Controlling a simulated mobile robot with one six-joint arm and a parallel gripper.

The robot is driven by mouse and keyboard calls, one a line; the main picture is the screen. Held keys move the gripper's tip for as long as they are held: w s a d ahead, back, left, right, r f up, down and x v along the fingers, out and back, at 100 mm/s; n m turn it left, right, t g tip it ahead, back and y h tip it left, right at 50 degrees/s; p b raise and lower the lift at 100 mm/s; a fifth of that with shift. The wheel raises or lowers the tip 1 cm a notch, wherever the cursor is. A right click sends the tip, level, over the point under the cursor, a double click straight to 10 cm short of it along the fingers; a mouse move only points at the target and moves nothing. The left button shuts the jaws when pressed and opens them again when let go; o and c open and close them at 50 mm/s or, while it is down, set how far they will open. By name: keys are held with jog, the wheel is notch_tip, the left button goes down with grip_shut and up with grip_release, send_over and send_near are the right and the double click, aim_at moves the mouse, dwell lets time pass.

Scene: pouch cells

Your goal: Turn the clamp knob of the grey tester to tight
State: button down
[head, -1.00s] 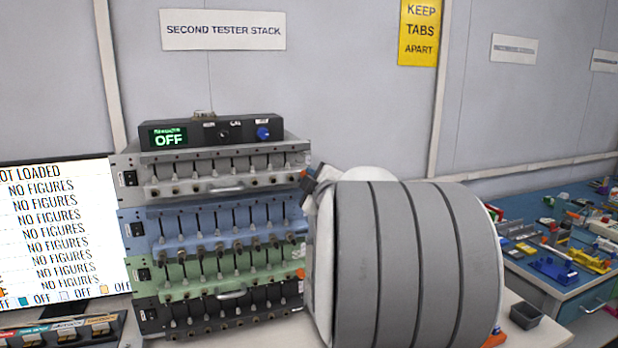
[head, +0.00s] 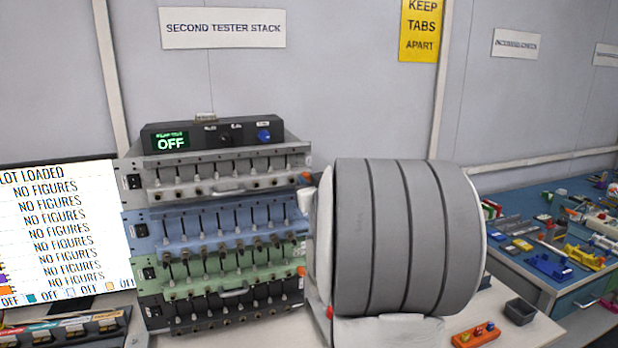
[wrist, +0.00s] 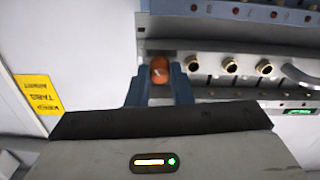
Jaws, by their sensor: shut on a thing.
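The grey tester (head: 228,172) is the top unit of the rack stack, above the blue, green and black ones. Its orange clamp knob (head: 304,179) is at the right end of its front. In the wrist view, which is upside down, the knob (wrist: 160,71) sits between the two blue fingers of my gripper (wrist: 160,80). My gripper is shut on the knob. A small pale mark shows on the knob face, but its exact setting is unclear. In the head view my fingers are mostly hidden by my large grey arm link.
A black box (head: 225,134) with a green OFF display stands on the grey tester. The blue tester (head: 218,222) and green tester (head: 222,268) lie below, with rows of levers. A small dark bin (head: 520,311) and orange block (head: 476,335) are at right on the bench.

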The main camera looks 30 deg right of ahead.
jog(key=m+p, duration=0.1)
jog(key=m, duration=0.3)
jog(key=shift+m+p, duration=0.4)
dwell(0.4)
jog(key=c, duration=1.3)
grip_release()
jog(key=b+v, duration=0.1)
jog(key=v, duration=0.7)
jog(key=shift+w, duration=0.1)
